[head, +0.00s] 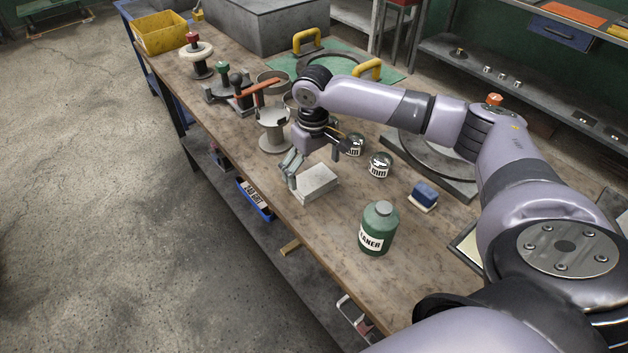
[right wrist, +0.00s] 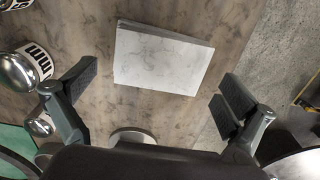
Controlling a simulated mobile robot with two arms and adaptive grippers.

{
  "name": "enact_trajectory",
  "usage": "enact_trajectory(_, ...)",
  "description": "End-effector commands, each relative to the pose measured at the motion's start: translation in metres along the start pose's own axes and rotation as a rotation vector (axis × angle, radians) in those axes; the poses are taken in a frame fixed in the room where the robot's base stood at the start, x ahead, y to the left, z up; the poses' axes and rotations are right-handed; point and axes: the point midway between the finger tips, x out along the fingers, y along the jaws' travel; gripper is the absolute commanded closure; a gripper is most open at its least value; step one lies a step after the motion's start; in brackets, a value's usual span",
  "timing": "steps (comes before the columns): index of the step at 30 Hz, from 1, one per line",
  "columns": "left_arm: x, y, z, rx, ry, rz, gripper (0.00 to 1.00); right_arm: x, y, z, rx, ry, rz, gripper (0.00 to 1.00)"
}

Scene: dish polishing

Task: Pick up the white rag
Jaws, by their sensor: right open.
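The white rag (head: 317,183) is a folded, flat, pale stack lying on the wooden workbench near its front edge. In the right wrist view the rag (right wrist: 165,58) lies between and just beyond the fingers, slightly turned. My right gripper (head: 320,160) is open and empty, pointing down just above and behind the rag. In the right wrist view the fingers of the right gripper (right wrist: 160,85) are wide apart on either side, not touching the rag. My left gripper is not in view.
A green bottle (head: 380,228) stands at the rag's lower right, with a blue block (head: 424,195) beyond. A metal spool (head: 274,132) stands to the gripper's left.

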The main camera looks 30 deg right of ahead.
Motion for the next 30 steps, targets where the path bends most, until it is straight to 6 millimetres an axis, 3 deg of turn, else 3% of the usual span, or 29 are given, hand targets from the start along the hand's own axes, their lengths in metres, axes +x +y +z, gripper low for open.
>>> enact_trajectory(6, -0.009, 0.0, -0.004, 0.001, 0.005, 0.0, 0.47, 0.03, 0.001, 0.003, 0.001, -0.003, 0.001, 0.0)
enact_trajectory(15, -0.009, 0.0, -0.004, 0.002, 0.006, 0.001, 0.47, 0.036, 0.001, 0.002, 0.0, -0.001, 0.0, 0.0)
enact_trajectory(30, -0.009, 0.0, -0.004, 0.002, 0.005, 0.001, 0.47, 0.036, 0.001, 0.002, -0.001, -0.001, 0.001, 0.33)
